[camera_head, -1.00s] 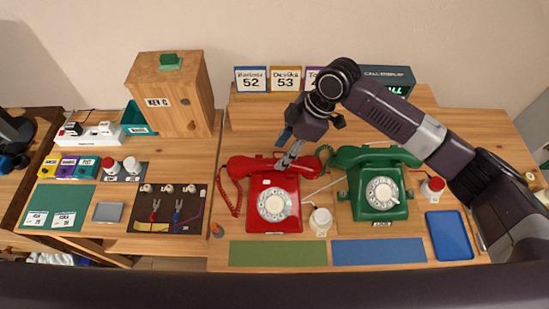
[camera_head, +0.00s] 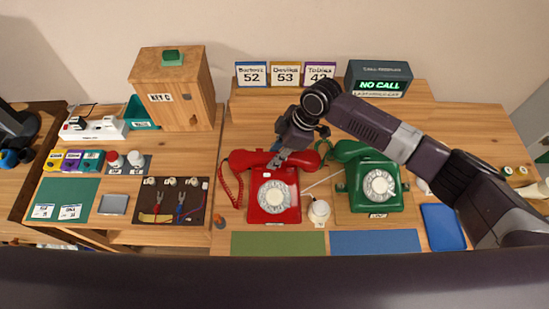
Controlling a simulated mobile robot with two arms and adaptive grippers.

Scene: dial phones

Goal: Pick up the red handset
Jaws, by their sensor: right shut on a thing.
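The red phone (camera_head: 273,214) stands on the table, its white dial facing me. Its red handset (camera_head: 244,158) lies across the top, at or very near the cradle; I cannot tell if there is a gap. A coiled red cord hangs at its left. My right gripper (camera_head: 277,160) reaches down from above and is shut on the middle of the handset, hiding part of it. My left gripper (camera_head: 11,153) shows only in part at the left edge, dark with a blue piece; its fingers are unclear.
The green phone (camera_head: 378,203) stands close on the right, its handset under my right arm. A small white knob (camera_head: 319,211) sits between the phones. The call display (camera_head: 379,79) reads NO CALL. A wooden key box (camera_head: 174,92) stands at the back left.

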